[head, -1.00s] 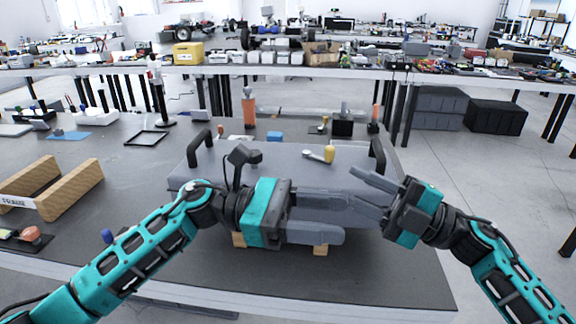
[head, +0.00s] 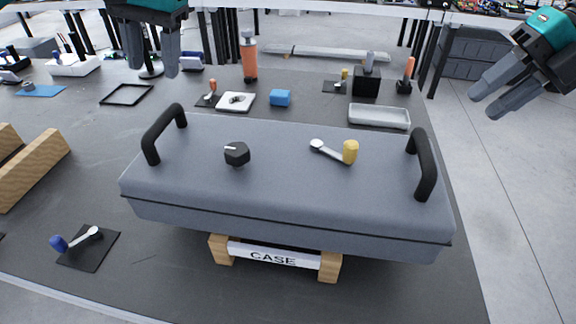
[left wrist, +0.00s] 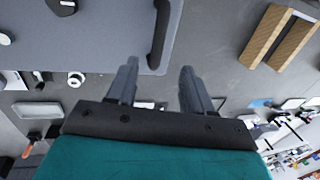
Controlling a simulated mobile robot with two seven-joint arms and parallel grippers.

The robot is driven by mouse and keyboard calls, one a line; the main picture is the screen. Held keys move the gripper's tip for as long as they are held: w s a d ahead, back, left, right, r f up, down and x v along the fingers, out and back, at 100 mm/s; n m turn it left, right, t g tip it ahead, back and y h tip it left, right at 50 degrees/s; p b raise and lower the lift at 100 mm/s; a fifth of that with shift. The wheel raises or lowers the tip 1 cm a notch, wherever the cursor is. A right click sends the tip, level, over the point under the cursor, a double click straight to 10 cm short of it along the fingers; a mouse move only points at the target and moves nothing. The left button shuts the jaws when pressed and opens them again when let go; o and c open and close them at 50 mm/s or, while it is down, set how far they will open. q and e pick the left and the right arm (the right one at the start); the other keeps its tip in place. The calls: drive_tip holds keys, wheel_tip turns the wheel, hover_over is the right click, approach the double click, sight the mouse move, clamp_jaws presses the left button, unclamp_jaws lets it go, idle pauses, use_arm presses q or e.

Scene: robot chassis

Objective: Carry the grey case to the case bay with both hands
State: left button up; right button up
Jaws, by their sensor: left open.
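The grey case (head: 285,185) lies flat with a black handle at its left end (head: 160,132) and another at its right end (head: 423,165). It rests over a wooden stand labelled CASE (head: 275,257), whose front shows below it. My left gripper (head: 152,68) is open and empty, beyond and above the left handle. In the left wrist view its fingers (left wrist: 160,88) are spread near a black handle (left wrist: 158,38), not around it. My right gripper (head: 482,104) is open and empty in the air, right of and beyond the right handle.
A black knob (head: 237,153) and a yellow-handled lever (head: 350,151) are on the case top. A wooden rack (head: 35,165) stands at left. A blue-handled tool on a black mat (head: 88,247) lies front left. A grey tray (head: 379,116) and orange bottle (head: 249,60) are behind.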

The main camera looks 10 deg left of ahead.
sight(160, 117)
use_arm(q)
drive_tip(key=shift+s, duration=0.2)
use_arm(e)
drive_tip(key=shift+s, duration=0.2)
use_arm(q)
drive_tip(key=x, duration=1.3)
drive_tip(key=shift+w+d, duration=0.1)
drive_tip(key=shift+d, duration=0.05)
use_arm(e)
drive_tip(key=x, duration=1.3)
drive_tip(key=shift+a+r, duration=0.1)
drive_tip(key=shift+r, duration=0.05)
use_arm(q)
drive_tip(key=c, duration=0.6)
use_arm(e)
drive_tip(key=c, duration=0.6)
use_arm(q)
clamp_jaws()
use_arm(e)
clamp_jaws()
use_arm(q)
drive_tip(key=shift+r, duration=0.1)
use_arm(e)
drive_tip(key=shift+w, duration=0.1)
use_arm(q)
drive_tip(key=shift+w+r, duration=0.2)
drive_tip(key=shift+r, duration=0.05)
use_arm(e)
drive_tip(key=shift+w+r, duration=0.15)
drive_tip(key=shift+r, duration=0.25)
